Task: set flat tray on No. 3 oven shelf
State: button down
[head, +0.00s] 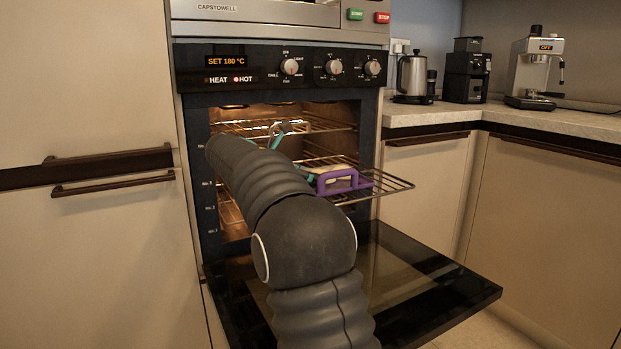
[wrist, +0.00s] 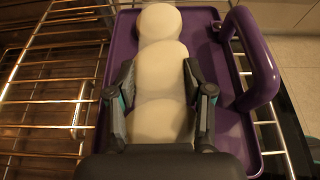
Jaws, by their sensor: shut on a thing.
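The flat tray is purple with a raised loop handle (head: 342,181) on its right side. It lies on or just above a pulled-out oven shelf; contact cannot be told. In the wrist view, the flat tray (wrist: 232,105) carries pale rounded pieces (wrist: 158,22) in a row. My gripper (wrist: 162,98) is over the tray, its fingers on both sides of the nearest pale piece (wrist: 158,122), shut on it as far as I can see. The lower part of that piece is hidden. In the head view, my arm covers much of the tray and shelf.
The pulled-out wire shelf (head: 388,185) sticks out about level with the No. 3 mark; another wire shelf (head: 325,126) is above. The oven door (head: 430,290) hangs open below. The display reads SET 180 °C and HOT. A counter (head: 540,117) stands at right.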

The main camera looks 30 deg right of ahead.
jog(key=shift+c, duration=2.2)
grip_release()
jog(key=shift+f, duration=0.1)
jog(key=shift+a+r, duration=0.3)
jog(key=shift+r, duration=0.05)
jog(key=p+v, duration=0.3)
jog(key=v, duration=0.8)
jog(key=shift+a, duration=0.2)
jog(key=shift+s, duration=0.1)
